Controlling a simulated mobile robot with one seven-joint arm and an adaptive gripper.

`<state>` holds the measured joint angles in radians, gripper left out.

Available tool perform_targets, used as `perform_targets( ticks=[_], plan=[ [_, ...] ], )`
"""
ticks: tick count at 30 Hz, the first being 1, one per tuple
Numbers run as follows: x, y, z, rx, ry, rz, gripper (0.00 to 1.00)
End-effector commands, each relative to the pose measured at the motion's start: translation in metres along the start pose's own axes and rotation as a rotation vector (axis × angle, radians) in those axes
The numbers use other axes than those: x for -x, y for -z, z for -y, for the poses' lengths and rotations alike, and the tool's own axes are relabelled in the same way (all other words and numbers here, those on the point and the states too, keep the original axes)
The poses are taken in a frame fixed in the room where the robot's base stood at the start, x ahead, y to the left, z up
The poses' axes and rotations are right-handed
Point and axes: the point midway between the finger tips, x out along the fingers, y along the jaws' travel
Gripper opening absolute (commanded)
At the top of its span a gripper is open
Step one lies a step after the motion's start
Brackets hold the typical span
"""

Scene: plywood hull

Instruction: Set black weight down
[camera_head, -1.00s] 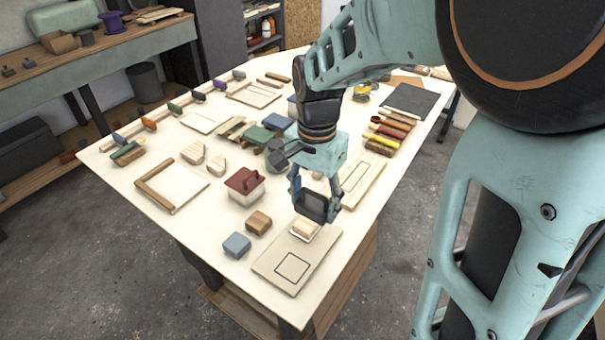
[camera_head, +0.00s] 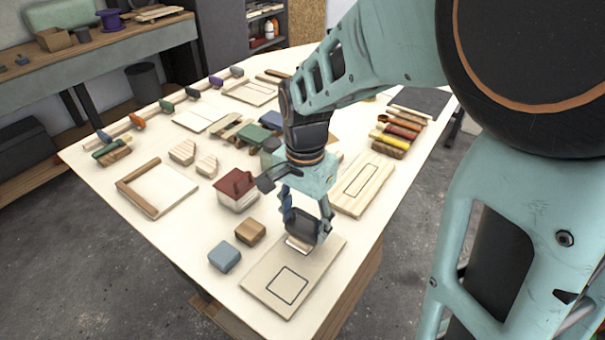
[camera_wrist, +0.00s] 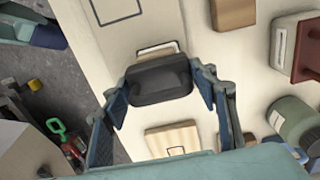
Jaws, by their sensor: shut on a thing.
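The black weight (camera_head: 302,229) is a dark block held between the fingers of my gripper (camera_head: 307,221). In the wrist view the weight (camera_wrist: 158,83) spans between both fingers. It is above the far end of a pale board (camera_head: 268,286) marked with a dark square outline (camera_head: 287,285). Just beyond the weight in the wrist view, a pale light-edged piece (camera_wrist: 159,50) shows on the board, partly hidden by it. I cannot tell whether the weight touches this piece. The outlined square is bare.
A blue-grey block (camera_head: 224,257) and a brown block (camera_head: 250,232) lie left of the board. A red-topped box (camera_head: 236,190) stands behind them. Another pale outlined board (camera_head: 372,187) lies to the right. The table's front edge is close to the marked board.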

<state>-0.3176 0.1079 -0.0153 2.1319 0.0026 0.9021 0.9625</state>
Motion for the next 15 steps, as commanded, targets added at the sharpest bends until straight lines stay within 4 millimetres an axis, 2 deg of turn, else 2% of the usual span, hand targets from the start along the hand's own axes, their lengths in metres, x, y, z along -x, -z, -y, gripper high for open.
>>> perform_targets(
  ticks=[9,10,14,15],
  plan=[
    [-0.0023,0.0005,0.0005,0.000,0.001,-0.001,0.09],
    [-0.0023,0.0001,0.0000,0.000,0.000,0.000,0.56],
    [-0.0018,0.0002,0.0000,0.000,0.000,0.000,0.70],
    [-0.0018,0.0002,0.0000,0.000,0.000,0.000,0.71]
  ],
)
